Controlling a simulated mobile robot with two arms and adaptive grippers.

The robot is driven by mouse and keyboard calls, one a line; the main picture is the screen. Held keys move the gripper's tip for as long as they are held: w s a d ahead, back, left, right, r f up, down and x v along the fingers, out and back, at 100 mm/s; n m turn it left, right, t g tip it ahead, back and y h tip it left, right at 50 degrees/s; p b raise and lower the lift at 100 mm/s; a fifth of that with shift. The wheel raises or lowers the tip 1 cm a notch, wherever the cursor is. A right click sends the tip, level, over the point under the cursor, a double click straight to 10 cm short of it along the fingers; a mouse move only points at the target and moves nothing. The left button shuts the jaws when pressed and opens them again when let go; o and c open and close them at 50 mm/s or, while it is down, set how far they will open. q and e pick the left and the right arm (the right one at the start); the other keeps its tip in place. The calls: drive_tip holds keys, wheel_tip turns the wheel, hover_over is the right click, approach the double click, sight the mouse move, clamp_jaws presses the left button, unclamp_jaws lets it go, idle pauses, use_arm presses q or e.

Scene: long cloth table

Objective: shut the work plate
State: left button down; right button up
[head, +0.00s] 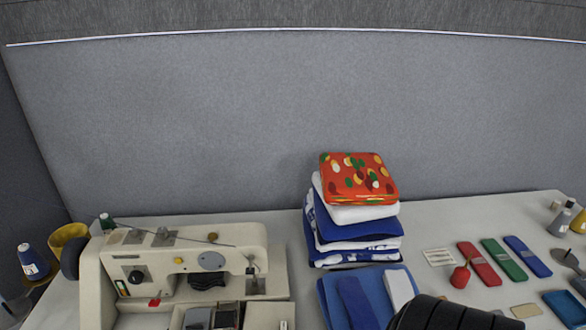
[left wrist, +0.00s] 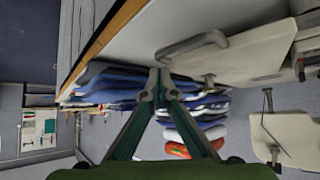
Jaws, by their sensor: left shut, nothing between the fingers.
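The cream sewing machine (head: 190,262) stands at the left of the table in the head view. At its lower front is an open compartment with dark parts inside. A flat cream panel (head: 266,316), perhaps the work plate, lies right of it, cut off by the bottom edge. I cannot tell its angle. In the left wrist view, my left gripper (left wrist: 158,80) is shut and empty, its fingertips together in front of the folded cloths (left wrist: 110,85). Cream machine parts (left wrist: 285,135) show at the right there. My right gripper is in neither view.
A blue cloth pile (head: 335,295) lies in front. A black ribbed part of mine fills the bottom right. Small tools (head: 505,260) lie further right.

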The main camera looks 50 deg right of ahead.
use_arm(q)
drive_tip(key=shift+w+d, duration=0.1)
drive_tip(key=shift+d, duration=0.1)
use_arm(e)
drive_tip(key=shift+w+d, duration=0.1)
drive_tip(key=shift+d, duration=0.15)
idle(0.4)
